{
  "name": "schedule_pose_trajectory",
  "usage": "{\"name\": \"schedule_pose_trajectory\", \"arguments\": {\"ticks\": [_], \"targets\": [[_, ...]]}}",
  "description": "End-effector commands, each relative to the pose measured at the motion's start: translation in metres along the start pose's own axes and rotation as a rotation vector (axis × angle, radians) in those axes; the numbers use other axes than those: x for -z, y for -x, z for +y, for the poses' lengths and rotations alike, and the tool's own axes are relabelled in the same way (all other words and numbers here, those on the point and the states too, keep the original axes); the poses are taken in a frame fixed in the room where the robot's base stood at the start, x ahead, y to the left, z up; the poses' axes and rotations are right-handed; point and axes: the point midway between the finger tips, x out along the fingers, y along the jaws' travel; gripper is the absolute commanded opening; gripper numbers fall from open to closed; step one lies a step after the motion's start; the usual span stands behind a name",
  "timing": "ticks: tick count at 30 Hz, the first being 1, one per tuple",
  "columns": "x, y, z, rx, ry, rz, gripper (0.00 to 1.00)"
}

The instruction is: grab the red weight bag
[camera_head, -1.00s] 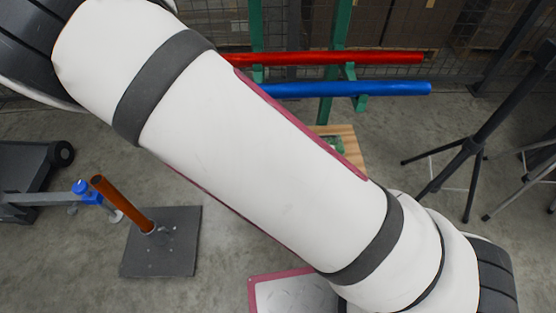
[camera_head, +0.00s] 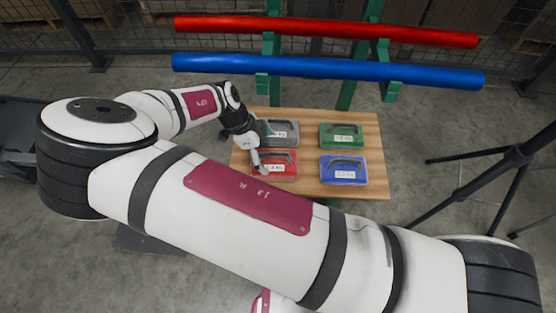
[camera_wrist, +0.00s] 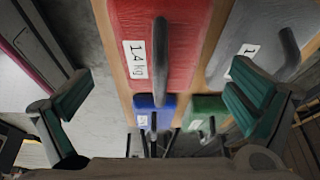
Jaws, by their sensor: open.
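The red weight bag (camera_head: 282,164) lies at the near left of a wooden table (camera_head: 374,165), with a dark handle and a white label on top. My gripper (camera_head: 260,160) is over its left side in the head view.
A grey bag (camera_head: 284,132) lies behind the red one, a green bag (camera_head: 341,135) at the back right and a blue bag (camera_head: 344,170) at the near right. Red and blue tubes (camera_head: 330,68) rest on a green rack behind the table. Dark tripod legs (camera_head: 470,160) stand at the right.

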Motion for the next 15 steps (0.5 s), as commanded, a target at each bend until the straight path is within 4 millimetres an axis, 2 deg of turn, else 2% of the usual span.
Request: {"name": "schedule_pose_trajectory", "arguments": {"ticks": [3,8,15], "targets": [[0.000,-0.015,0.000,-0.002,0.000,0.002,1.00],[0.001,-0.026,0.001,-0.003,0.000,0.002,1.00],[0.001,-0.060,0.001,-0.002,0.000,0.003,1.00]]}}
